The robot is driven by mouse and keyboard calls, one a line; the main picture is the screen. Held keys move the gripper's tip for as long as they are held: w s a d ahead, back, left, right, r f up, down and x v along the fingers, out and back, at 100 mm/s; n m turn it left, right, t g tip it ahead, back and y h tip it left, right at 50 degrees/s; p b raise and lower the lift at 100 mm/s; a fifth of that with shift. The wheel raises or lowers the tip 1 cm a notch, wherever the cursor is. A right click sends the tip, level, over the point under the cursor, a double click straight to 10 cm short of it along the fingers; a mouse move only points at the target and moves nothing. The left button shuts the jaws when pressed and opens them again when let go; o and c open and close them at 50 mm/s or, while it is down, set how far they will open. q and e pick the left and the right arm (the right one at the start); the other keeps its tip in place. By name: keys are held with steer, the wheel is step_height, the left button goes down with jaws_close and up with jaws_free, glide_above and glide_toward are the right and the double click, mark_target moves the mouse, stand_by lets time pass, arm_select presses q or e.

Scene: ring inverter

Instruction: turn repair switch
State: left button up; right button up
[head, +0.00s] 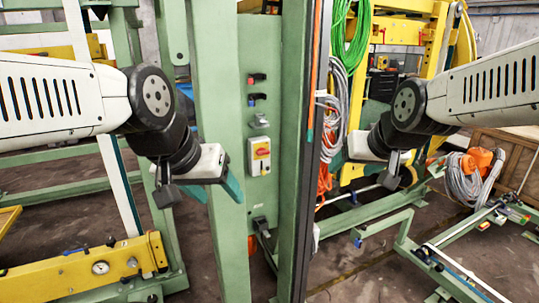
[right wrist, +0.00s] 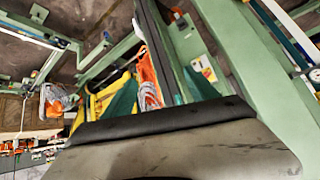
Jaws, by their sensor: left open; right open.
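The repair switch is a red and yellow rotary switch (head: 262,152) on a light grey box. The box is fixed to the green upright panel in the middle of the head view. The switch also shows, small, in the right wrist view (right wrist: 208,70). My left gripper (head: 198,190) is open and empty, to the left of the switch and a little lower, in front of the green post. My right gripper (head: 372,170) is open and empty, to the right of the switch beyond the dark vertical rail. Neither gripper touches the switch. The knob's exact angle is too small to tell.
Above the switch sit a grey socket (head: 260,121), a blue-marked knob (head: 256,98) and a red-marked knob (head: 256,78). A green post (head: 222,80) stands left of the panel. Grey cables (head: 335,110) hang right of it. A yellow beam (head: 85,268) lies low at left.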

steer(key=w+a+f+n+t, duration=0.1)
steer(key=w+a+t, duration=0.15)
steer(key=w, duration=0.95)
steer(key=n+t+y, duration=0.4)
steer(key=t+y, duration=0.1)
steer(key=y, duration=0.2)
glide_toward(264, 153)
steer(key=w, duration=0.1)
steer(key=shift+g, duration=0.25)
steer(key=x, duration=0.8)
steer(key=shift+w+a+r, duration=0.15)
steer(key=shift+a+r, duration=0.05)
steer(key=shift+c, duration=0.2)
steer(key=c, duration=1.3)
